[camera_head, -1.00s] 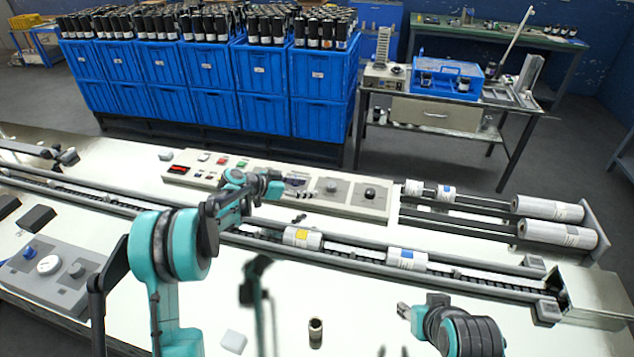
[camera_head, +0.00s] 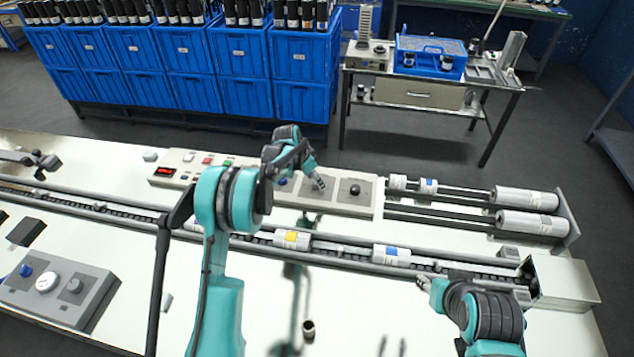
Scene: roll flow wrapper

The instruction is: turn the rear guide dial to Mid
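The rear control panel (camera_head: 235,180) is a long pale box behind the conveyor, with a red display, coloured buttons and dials on square plates. A black dial (camera_head: 355,189) sits uncovered at its right end. A blue knob (camera_head: 283,181) shows partly beside my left arm. My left gripper (camera_head: 319,184) points down at the middle plate (camera_head: 312,195) between these two. It hides any dial there, and I cannot tell whether it touches it or how far its fingers are apart. Dial labels are too small to read. My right gripper (camera_head: 424,283) is over the front table, away from the panel; its finger gap is unclear.
The conveyor (camera_head: 350,250) with labelled rolls crosses in front of the panel. White rolls (camera_head: 525,199) on rods stand to the right. A grey front panel (camera_head: 60,290) with several knobs lies at left. A small dark cylinder (camera_head: 308,330) stands on the front table.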

